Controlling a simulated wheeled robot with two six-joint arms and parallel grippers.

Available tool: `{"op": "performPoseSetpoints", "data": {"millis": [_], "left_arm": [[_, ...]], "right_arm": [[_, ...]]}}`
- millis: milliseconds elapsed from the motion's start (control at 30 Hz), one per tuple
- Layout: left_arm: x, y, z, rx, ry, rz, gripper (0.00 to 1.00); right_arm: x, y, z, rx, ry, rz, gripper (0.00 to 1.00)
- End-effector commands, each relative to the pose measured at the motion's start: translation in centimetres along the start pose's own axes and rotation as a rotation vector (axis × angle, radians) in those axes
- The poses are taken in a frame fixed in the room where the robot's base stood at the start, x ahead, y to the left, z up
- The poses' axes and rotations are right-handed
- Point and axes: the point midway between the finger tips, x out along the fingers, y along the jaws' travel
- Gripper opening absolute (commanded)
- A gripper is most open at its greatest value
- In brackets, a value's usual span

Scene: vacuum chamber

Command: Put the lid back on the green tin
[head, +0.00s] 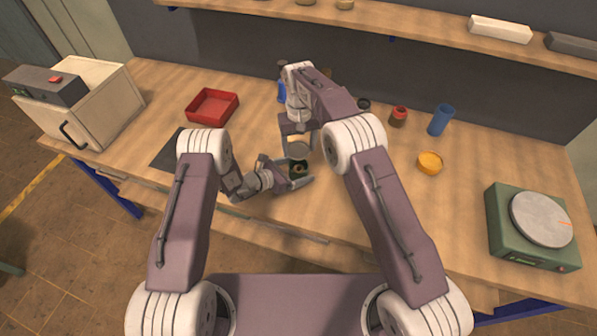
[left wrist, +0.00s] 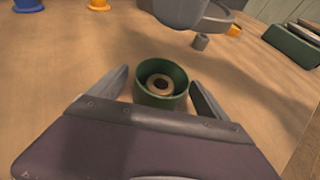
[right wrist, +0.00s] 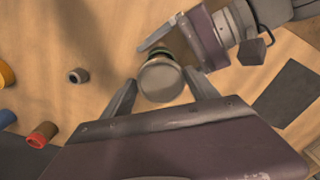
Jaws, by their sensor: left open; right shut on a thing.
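The green tin (head: 298,167) stands upright and uncovered on the table. In the left wrist view the tin (left wrist: 150,98) holds a pale ring-like piece with a dark centre. My left gripper (head: 289,171) is open, its fingers on either side of the tin with gaps visible. My right gripper (head: 298,144) points down and is shut on a round grey lid (head: 299,148), held above the tin. In the right wrist view the lid (right wrist: 161,82) sits between the fingers and hides most of the tin.
A red tray (head: 232,104), blue cup (head: 440,120), red jar (head: 398,117) and yellow round piece (head: 429,162) stand farther off. A green device (head: 510,235) is at right and a cream box (head: 98,115) at left. A shelf (head: 420,33) runs along the back.

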Motion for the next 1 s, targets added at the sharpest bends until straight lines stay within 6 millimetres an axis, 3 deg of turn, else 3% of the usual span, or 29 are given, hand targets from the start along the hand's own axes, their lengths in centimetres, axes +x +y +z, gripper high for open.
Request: {"op": "performPoseSetpoints", "data": {"millis": [100,400,433,567,833,1000], "left_arm": [[0.0,0.0,0.0,0.000,0.000,0.000,0.88],[0.0,0.0,0.0,0.000,0.000,0.000,0.04],[0.0,0.0,0.0,0.000,0.000,0.000,0.00],[0.0,0.0,0.0,0.000,0.000,0.000,0.00],[-0.1,0.0,0.0,0.000,0.000,0.000,0.00],[-0.1,0.0,0.0,0.000,0.000,0.000,0.00]], "right_arm": [[0.0,0.0,0.0,0.000,0.000,0.000,0.32],[0.0,0.0,0.0,0.000,0.000,0.000,0.32],[0.0,0.0,0.0,0.000,0.000,0.000,0.32],[0.6,0.0,0.1,0.000,-0.002,0.000,0.32],[4.5,0.0,0.1,0.000,-0.003,0.000,0.32],[5.0,0.0,0.1,0.000,0.001,-0.001,0.32]]}}
